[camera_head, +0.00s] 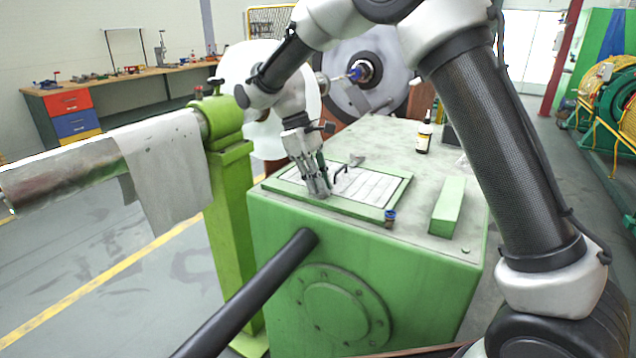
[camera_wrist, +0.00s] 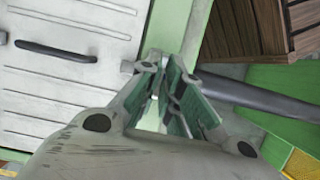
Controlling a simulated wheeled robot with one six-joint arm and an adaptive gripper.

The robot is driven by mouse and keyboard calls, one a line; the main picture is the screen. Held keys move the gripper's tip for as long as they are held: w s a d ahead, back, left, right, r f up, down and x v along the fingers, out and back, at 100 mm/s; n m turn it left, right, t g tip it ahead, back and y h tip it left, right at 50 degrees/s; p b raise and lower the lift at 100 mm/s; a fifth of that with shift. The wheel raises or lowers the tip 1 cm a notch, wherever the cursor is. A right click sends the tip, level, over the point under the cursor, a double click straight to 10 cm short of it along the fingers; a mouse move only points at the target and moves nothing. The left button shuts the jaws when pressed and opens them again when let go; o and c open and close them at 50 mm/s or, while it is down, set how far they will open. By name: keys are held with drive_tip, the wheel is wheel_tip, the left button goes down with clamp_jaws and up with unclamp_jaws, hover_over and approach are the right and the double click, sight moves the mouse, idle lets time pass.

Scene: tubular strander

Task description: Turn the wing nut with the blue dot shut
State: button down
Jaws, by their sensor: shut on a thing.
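My gripper (camera_head: 318,192) points down at the front edge of the white ribbed lid (camera_head: 360,186) on the green machine box. In the wrist view my gripper (camera_wrist: 165,68) has its green-padded fingers close together at the lid's edge. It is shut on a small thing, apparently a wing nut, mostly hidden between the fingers. No blue dot shows there. In the head view a small fitting with a blue top (camera_head: 390,216) stands at the lid's front right corner, apart from my gripper; it is too small to tell whether it is a wing nut.
A dark handle (camera_wrist: 56,51) crosses the lid. A black bar (camera_head: 262,290) juts from the box front. A green block (camera_head: 449,205) and a small bottle (camera_head: 423,135) stand on the box top. A green post (camera_head: 232,220) with a cloth-draped roller (camera_head: 165,165) is at left.

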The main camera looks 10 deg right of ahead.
drive_tip(key=c, duration=1.6)
unclamp_jaws()
drive_tip(key=v, duration=1.2)
